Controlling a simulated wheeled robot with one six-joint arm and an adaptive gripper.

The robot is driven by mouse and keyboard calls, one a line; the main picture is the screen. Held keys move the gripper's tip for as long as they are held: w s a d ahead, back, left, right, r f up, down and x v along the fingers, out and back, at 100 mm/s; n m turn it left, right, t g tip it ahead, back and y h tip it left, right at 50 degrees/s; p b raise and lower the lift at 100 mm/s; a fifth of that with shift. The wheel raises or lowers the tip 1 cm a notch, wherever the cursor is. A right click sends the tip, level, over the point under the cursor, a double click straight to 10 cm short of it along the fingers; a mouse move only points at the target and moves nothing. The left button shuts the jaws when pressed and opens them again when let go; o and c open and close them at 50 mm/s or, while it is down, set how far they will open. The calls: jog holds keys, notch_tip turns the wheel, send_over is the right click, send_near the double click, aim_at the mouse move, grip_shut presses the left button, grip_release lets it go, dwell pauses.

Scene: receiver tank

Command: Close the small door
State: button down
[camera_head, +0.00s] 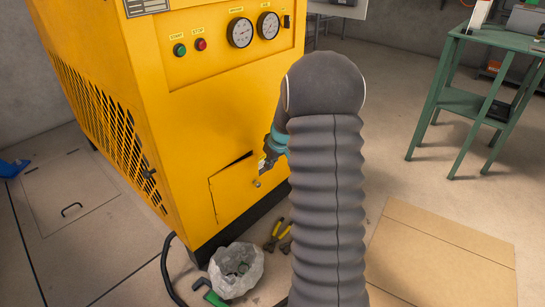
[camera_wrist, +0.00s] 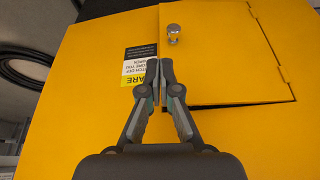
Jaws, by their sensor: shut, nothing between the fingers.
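The small door (camera_head: 232,192) is a yellow panel low on the front of the yellow machine. It has a round metal knob (camera_head: 257,183) near its right edge. A dark gap along its top edge shows it slightly ajar. My gripper (camera_wrist: 159,66) is shut and empty beside the door's edge, over a warning label. In the head view my gripper (camera_head: 263,168) is partly hidden by my arm.
The yellow machine (camera_head: 130,60) carries gauges and buttons above the door. A white bag (camera_head: 237,270) and yellow-handled pliers (camera_head: 275,235) lie on the floor below it. A cardboard sheet (camera_head: 440,255) lies at the right, and a green table (camera_head: 485,60) stands behind it.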

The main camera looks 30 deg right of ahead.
jog(key=shift+w+a+f, duration=0.15)
jog(key=shift+w, duration=0.55)
jog(key=shift+w+a+f, duration=0.15)
jog(key=shift+w+f, duration=0.05)
jog(key=shift+w, duration=0.55)
jog(key=shift+w+a+f, duration=0.15)
jog(key=shift+w, duration=0.55)
jog(key=shift+w+a+n+b, duration=0.15)
jog(key=shift+w+n+b, duration=0.3)
jog(key=shift+w, duration=0.45)
jog(key=shift+s, duration=0.1)
